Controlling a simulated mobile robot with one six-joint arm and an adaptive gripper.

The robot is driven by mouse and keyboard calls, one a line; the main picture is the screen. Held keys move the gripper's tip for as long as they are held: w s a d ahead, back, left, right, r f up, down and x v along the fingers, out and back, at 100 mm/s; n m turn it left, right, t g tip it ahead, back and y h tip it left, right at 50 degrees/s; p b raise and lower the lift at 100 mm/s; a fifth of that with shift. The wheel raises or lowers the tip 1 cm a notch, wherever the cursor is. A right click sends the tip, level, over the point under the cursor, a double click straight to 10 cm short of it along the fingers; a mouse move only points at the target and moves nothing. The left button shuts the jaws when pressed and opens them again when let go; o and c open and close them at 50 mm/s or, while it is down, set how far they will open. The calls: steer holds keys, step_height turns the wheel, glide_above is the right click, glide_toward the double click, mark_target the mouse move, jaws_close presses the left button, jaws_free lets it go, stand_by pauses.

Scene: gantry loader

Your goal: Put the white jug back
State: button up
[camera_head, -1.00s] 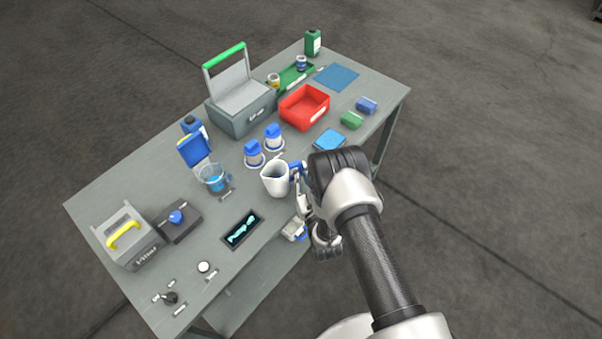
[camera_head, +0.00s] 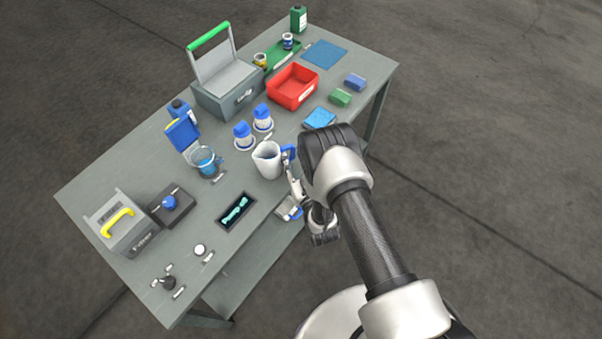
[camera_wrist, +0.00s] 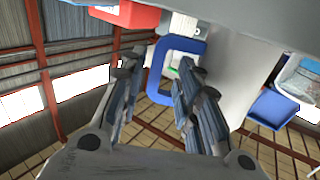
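The white jug (camera_head: 267,163) stands on the grey table near its front edge, in the middle of the head view. Its blue handle (camera_head: 289,152) points right, toward my arm. In the wrist view, the blue handle (camera_wrist: 157,72) shows between my fingertips, with the pale jug wall (camera_wrist: 228,75) behind and to the right. My gripper (camera_wrist: 157,80) is open, its two fingers apart on either side of the handle's outer bar. In the head view, my gripper (camera_head: 296,184) is beside the jug and partly hidden by my arm.
A clear beaker with blue content (camera_head: 206,163) and two blue-capped bottles (camera_head: 243,136) stand close behind the jug. A dark display panel (camera_head: 236,212) lies at its front left. A blue pad (camera_head: 320,118), red tray (camera_head: 290,88) and grey toolbox (camera_head: 222,97) are farther back.

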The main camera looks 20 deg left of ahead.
steer(key=p+v, duration=0.9)
steer(key=p, duration=0.1)
steer(key=shift+s+d+r+p, duration=0.15)
steer(key=shift+s+p, duration=0.1)
steer(key=shift+p, duration=0.05)
steer(key=shift+s, duration=0.1)
stand_by(0.3)
